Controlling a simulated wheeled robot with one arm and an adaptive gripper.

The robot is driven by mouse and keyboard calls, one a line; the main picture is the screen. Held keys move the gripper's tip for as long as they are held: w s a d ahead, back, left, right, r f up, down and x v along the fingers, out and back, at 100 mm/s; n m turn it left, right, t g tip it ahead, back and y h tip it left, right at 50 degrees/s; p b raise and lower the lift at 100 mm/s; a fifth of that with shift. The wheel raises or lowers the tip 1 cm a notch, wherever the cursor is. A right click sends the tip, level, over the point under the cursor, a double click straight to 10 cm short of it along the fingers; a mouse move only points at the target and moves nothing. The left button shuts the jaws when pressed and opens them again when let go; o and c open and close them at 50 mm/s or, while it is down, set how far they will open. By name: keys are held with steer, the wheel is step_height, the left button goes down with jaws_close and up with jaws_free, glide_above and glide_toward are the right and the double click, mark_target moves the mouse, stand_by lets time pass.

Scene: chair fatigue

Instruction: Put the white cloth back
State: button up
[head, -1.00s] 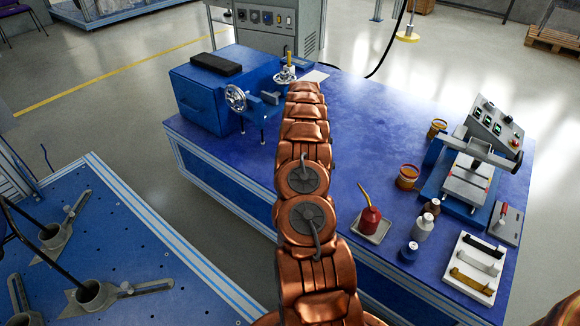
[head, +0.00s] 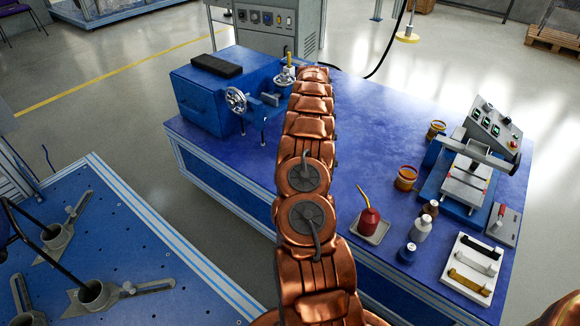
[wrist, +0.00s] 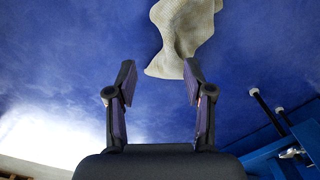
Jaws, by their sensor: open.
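The white cloth (wrist: 182,36) lies crumpled on the blue table top in the wrist view, at the upper middle. It reaches past the top edge of that view. My gripper (wrist: 160,75) is open and empty, with its two fingers apart. The cloth is ahead of the fingertips, and its lower end shows near the right fingertip. I cannot tell whether they touch. In the head view my copper arm stretches over the blue table (head: 370,125), and neither the cloth nor the gripper can be made out behind it.
A blue machine with a handwheel (head: 236,99) stands at the table's far left. A red oil can (head: 369,221), bottles (head: 421,229), an orange jar (head: 405,178) and a white tray (head: 463,291) stand on the right. The table's middle right is clear.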

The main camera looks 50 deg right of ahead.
steer(key=r, duration=0.2)
steer(key=s+d+r, duration=0.1)
steer(key=shift+d+r+p, duration=0.1)
steer(key=shift+r+p, duration=0.25)
steer(key=shift+w+a+f, duration=0.1)
steer(key=shift+a+f, duration=0.05)
steer(key=shift+a, duration=0.05)
steer(key=c, duration=0.5)
steer(key=shift+w+a+f, duration=0.15)
steer(key=shift+w+a, duration=0.05)
steer(key=shift+a, duration=0.2)
steer(key=shift+w+a+f, duration=0.15)
steer(key=shift+a, duration=0.25)
jaws_close()
steer(key=f, duration=0.1)
steer(key=a+f, duration=0.1)
steer(key=f, duration=0.1)
steer(key=shift+w+f, duration=0.2)
steer(key=shift+f, duration=0.05)
steer(key=shift+f, duration=0.1)
steer(key=shift+f+b, duration=0.45)
steer(key=shift+f, duration=2.55)
